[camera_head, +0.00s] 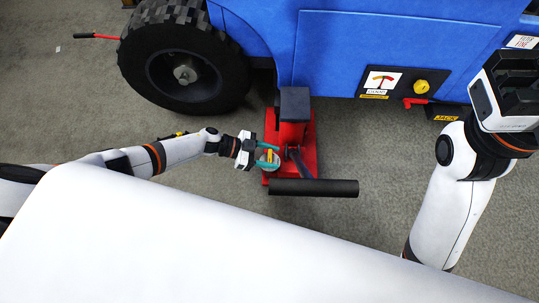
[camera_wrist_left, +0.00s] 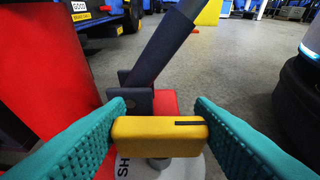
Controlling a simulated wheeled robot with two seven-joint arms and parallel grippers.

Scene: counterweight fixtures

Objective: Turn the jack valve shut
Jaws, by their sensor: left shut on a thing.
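The red floor jack (camera_head: 292,132) stands on the floor beside the blue vehicle, with a dark block on top and a dark padded bar (camera_head: 313,188) at its near end. The jack valve is a yellow bar-shaped knob (camera_wrist_left: 160,137) with a dark slot mark. It sits above a round pale plate (camera_wrist_left: 190,168) with partly hidden dark lettering. My left gripper (camera_head: 268,157) has teal fingers, one on each side of the knob, and is shut on it. The knob lies crosswise between the fingertips in the left wrist view. My right arm shows at the right, but its fingers do not.
The blue vehicle (camera_head: 370,45) and its black wheel (camera_head: 185,65) stand behind the jack. Its side panel carries a gauge (camera_head: 382,83), a yellow knob (camera_head: 421,87) and a red lever (camera_head: 415,102). Grey floor (camera_head: 375,150) is clear right of the jack.

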